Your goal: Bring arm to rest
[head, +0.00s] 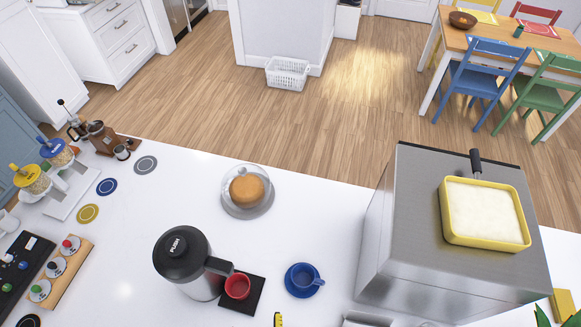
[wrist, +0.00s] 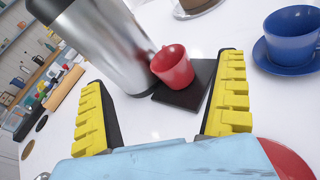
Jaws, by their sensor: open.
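My gripper (wrist: 163,108) fills the lower part of the wrist view, its two yellow-padded fingers spread wide apart with nothing held between them. In the head view only a small yellow tip of my gripper (head: 278,320) shows at the bottom edge. Beyond the fingers a red cup (wrist: 173,66) stands on a black square mat (wrist: 190,90); the cup (head: 238,286) and mat (head: 240,305) also show in the head view. A steel thermal jug with a black lid (head: 182,255) stands left of the cup, and its body (wrist: 105,45) rises behind the left finger.
A blue cup on a saucer (head: 303,280) stands right of the red cup. A cake under a glass dome (head: 247,190) is farther back. A large steel box (head: 375,240) carries a yellow tray (head: 485,242) on the right. Bare white counter lies around the cake.

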